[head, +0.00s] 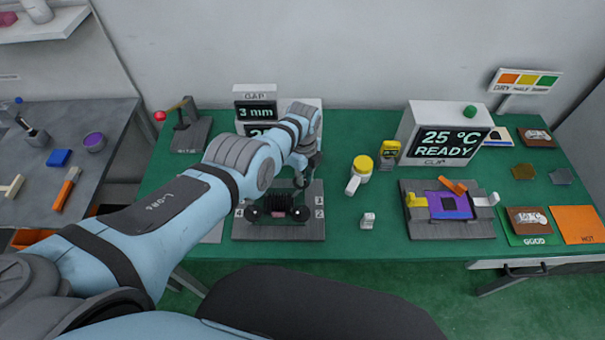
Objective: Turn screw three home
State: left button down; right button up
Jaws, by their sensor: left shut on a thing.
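A grey fixture plate (278,232) lies on the green table, with a dark clamp block in its middle. Dark round screw heads show at its front left (254,215) and front right (300,214). My left gripper (303,177) points down over the plate's back right, near label 1. It is shut on a small dark thing, mostly hidden by the fingers; I cannot tell which part it is. My right gripper is not in view.
Behind my arm stands a display (256,112) reading GAP 3 mm. Right of the plate are a yellow-topped white piece (360,172), a small white block (368,220) and another fixture (450,231). The table's front edge is close.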

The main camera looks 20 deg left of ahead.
pick_arm(q)
jog(key=shift+s+f+m, duration=0.15)
jog(key=shift+s+m, duration=0.05)
jog(key=shift+m, duration=0.4)
jog(key=c, duration=1.7)
grip_release()
jog(key=shift+w, duration=0.1)
jog(key=shift+w+r, duration=0.15)
jog(key=shift+r, duration=0.35)
notch_tip(320, 180, up, 11)
jog(key=shift+r, duration=0.1)
